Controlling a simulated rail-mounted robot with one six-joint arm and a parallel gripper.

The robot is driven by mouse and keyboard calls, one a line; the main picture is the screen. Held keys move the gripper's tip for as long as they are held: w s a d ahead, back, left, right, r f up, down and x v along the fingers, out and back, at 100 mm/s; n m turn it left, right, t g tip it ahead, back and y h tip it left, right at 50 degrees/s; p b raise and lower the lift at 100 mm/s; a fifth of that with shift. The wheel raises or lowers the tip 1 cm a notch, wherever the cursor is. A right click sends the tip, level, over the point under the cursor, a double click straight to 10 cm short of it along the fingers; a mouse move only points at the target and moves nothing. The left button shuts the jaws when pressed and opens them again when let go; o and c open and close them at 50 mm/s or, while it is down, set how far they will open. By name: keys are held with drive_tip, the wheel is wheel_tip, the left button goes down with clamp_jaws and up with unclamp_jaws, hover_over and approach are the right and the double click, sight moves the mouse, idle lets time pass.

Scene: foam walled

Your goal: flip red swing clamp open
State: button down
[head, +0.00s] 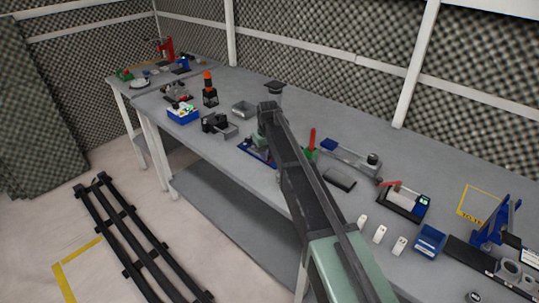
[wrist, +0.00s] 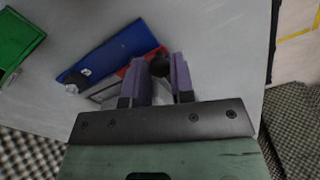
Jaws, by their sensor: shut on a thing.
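In the wrist view a blue plate (wrist: 105,52) lies on the grey bench, with a red part (wrist: 128,70) and a grey metal part (wrist: 103,92) at its near edge, partly hidden by my gripper. My gripper (wrist: 161,68) has its two purple fingers on either side of a round black knob (wrist: 160,66), shut on it. The knob seems to belong to the red swing clamp, but its joint to the red part is hidden. In the head view the blue plate (head: 250,150) shows left of my arm, and my gripper (head: 262,145) is over it, mostly hidden.
A green-based fixture with an upright red handle (head: 312,138) stands right of my arm. A black-based fixture with a red lever (head: 388,184) is further right. A dark block device (head: 216,123) sits to the left. Clear bench lies behind.

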drive_tip(key=shift+w+m, duration=0.1)
drive_tip(key=shift+m, duration=0.2)
drive_tip(key=c, duration=1)
unclamp_jaws()
drive_tip(key=shift+a, duration=0.1)
wheel_tip(320, 180, up, 11)
drive_tip(key=p, duration=1.1)
drive_tip(key=shift+f, duration=0.1)
drive_tip(key=s+d+m, duration=0.1)
drive_tip(key=s+d, duration=0.3)
drive_tip(key=s, duration=0.7)
drive_tip(key=s+d+m, duration=0.1)
drive_tip(key=s+d, duration=0.4)
drive_tip(key=s, duration=0.6)
drive_tip(key=s+d+m, duration=0.2)
drive_tip(key=s+d, duration=0.2)
drive_tip(key=s, duration=0.7)
drive_tip(key=shift+s+d, duration=0.15)
drive_tip(key=shift+d, duration=0.05)
